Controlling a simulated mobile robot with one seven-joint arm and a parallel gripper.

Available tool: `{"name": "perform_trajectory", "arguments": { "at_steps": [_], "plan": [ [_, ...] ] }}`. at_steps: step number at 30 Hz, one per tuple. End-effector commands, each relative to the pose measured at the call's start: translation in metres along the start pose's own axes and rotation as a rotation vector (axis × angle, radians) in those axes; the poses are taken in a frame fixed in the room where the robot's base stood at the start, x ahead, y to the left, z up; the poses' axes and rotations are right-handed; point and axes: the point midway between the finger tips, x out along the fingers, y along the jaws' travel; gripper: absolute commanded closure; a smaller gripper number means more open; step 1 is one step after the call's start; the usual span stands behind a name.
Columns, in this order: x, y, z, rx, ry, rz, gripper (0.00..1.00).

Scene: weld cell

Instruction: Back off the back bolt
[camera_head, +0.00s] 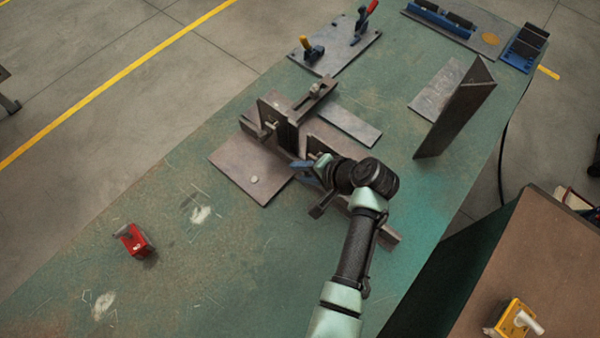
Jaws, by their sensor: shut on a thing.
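A dark steel clamping fixture (291,135) stands on a brown base plate (235,172) in the middle of the green table. One bolt (271,125) shows at the fixture's left side, with its end pointing left. Another small bolt or knob (316,88) sits on the top bar. My gripper (308,168) is low at the fixture's near right side, shut on a bolt there. My wrist and the fixture hide most of the grip and the bolt's head. I cannot tell which of the bolts is the back one.
A tall steel plate (458,108) stands upright to the right. Flat bars (350,126) lie behind the fixture. A board with toggle clamps (338,55) is at the back. The table's left front is mostly clear.

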Motion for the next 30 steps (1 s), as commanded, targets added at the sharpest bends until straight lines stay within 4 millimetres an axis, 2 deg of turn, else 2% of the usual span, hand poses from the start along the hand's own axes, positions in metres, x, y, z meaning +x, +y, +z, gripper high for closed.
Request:
{"name": "perform_trajectory", "arguments": {
  "at_steps": [19, 26, 30],
  "plan": [
    [-0.0022, -0.0025, 0.0002, -0.001, 0.0, 0.222, 0.8],
    [-0.0022, -0.0032, 0.0, -0.003, 0.0, 0.341, 0.8],
    [-0.0021, -0.004, 0.0, -0.006, 0.0, 0.472, 0.8]
  ]
}}
